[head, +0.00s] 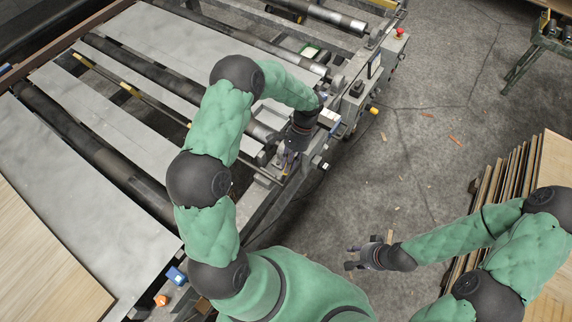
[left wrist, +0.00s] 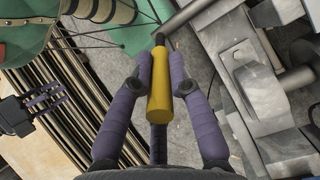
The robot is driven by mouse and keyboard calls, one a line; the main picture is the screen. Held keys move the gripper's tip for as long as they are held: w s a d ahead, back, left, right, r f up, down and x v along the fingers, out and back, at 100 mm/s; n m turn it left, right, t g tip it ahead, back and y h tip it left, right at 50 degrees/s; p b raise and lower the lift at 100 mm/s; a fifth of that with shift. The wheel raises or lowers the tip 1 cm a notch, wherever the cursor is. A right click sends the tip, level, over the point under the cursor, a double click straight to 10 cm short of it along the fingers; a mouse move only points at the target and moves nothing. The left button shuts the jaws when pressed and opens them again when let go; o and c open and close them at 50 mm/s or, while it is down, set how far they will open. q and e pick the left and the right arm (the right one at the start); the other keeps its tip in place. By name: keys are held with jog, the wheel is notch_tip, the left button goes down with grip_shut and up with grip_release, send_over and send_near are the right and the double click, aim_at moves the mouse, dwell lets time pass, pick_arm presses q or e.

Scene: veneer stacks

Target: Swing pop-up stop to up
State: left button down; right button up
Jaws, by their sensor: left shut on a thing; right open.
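A yellow cylindrical handle (left wrist: 159,92) on a dark rod is between the purple fingers of my left gripper (left wrist: 160,72) in the left wrist view. The fingers are shut on its sides. In the head view my left gripper (head: 289,157) is at the near right edge of the roller table, and its own arm hides most of the handle there. A long thin bar with yellow parts (head: 132,90) runs across the table between plates; I cannot tell whether it is the pop-up stop. My right gripper (head: 358,257) is open and empty above the floor.
The roller table (head: 105,205) has grey plates and dark rollers (head: 90,140). A control box with a red button (head: 399,33) stands on its right side. Veneer stacks (head: 545,165) stand at the right. The floor between (head: 420,160) is mostly clear, with small scraps.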

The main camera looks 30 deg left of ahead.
pick_arm(q)
jog(key=shift+w+d+f+g+b, duration=0.1)
jog(key=shift+w+f+g+b, duration=0.35)
jog(key=shift+w+g, duration=0.25)
jog(key=shift+w+f+g+b, duration=0.35)
jog(key=shift+w+g+b, duration=0.1)
jog(key=shift+g, duration=0.35)
jog(key=c, duration=1.2)
grip_release()
jog(key=shift+w, duration=0.1)
jog(key=shift+o, duration=0.2)
jog(key=v, duration=1.2)
jog(key=shift+d, duration=0.15)
jog(key=shift+f, duration=0.15)
